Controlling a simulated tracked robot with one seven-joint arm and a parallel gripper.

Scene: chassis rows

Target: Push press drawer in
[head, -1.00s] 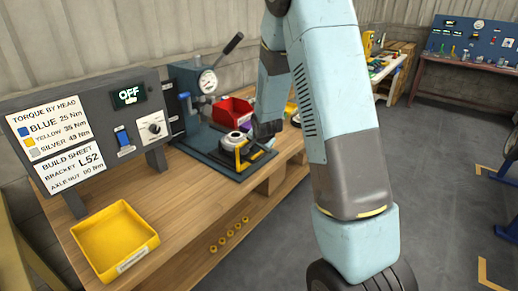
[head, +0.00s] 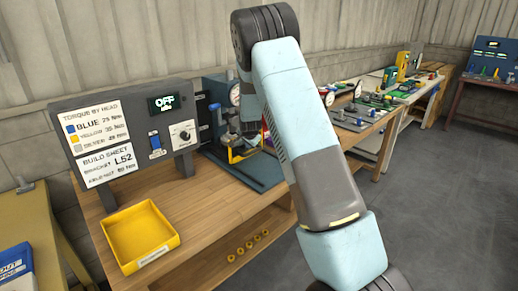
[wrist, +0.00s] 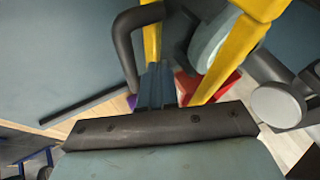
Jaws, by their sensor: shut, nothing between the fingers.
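I cannot tell how far the drawer is out. A yellow frame (head: 240,150) stands on it; yellow bars (wrist: 222,72) also show in the wrist view. My gripper (head: 250,131) is shut and empty, close over the press beside the yellow frame. Its closed fingers (wrist: 156,82) lie between the yellow bars in the wrist view. I cannot tell whether they touch anything.
The control box (head: 125,125) reads OFF. A yellow tray (head: 139,237) sits at the bench's front left. A red bin (wrist: 198,88) shows behind the bars in the wrist view. More benches stand at the back right. The floor (head: 420,215) at right is clear.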

